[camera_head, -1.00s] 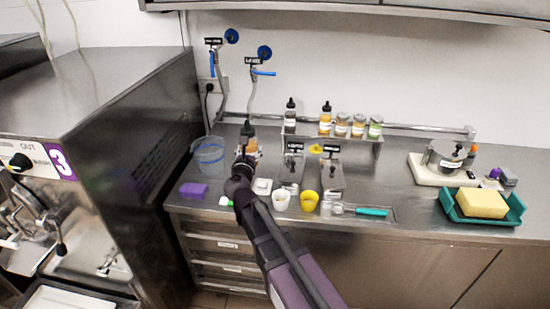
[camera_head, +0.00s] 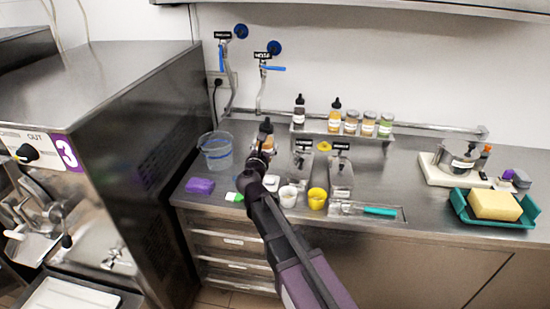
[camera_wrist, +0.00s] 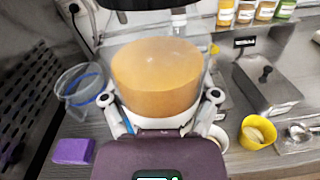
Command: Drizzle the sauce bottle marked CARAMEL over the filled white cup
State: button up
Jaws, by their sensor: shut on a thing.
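My gripper (camera_head: 260,157) is shut on a sauce bottle (camera_head: 267,143) with amber contents and a dark cap. The bottle fills the middle of the wrist view (camera_wrist: 155,75), held between both fingers and roughly upright. Its label cannot be read. The white cup (camera_head: 288,197) stands on the counter in front and to the right of the held bottle in the head view. In the wrist view only part of the cup (camera_wrist: 219,137) shows behind the right finger. Its contents cannot be made out clearly. The bottle is not over the cup.
A yellow cup (camera_head: 317,200) with pale contents stands right of the white cup. A clear bucket (camera_head: 215,152) and purple block (camera_head: 200,186) are left. A teal tray (camera_head: 492,214) is right.

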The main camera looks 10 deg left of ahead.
jog(key=w+d+f+m+g+h+b, duration=0.1)
jog(key=w+d+f+m+h+b, duration=0.1)
jog(key=w+f+m+h+b, duration=0.2)
notch_tip(320, 180, down, 3)
jog(key=w+m+b, duration=0.2)
jog(key=m, duration=0.2)
jog(key=shift+d+f+m+h+b, duration=0.2)
jog(key=shift+m+h+b, duration=0.1)
jog(key=shift+a+f, duration=0.1)
jog(key=w+a+f+m+b, duration=0.2)
jog(key=a+f+m+b, duration=0.3)
jog(key=m, duration=0.8)
jog(key=shift+s+d+r+m+p, duration=0.2)
jog(key=shift+d+r+m+p, duration=0.35)
jog(key=shift+m, duration=0.5)
jog(key=shift+s+d+r+m+p, duration=0.2)
jog(key=shift+d+r+m+p, duration=0.35)
jog(key=shift+m, duration=0.45)
jog(key=shift+s+d+r+m+p, duration=0.2)
jog(key=shift+d+r+m+p, duration=0.35)
jog(key=shift+m, duration=0.5)
jog(key=shift+a+r, duration=0.1)
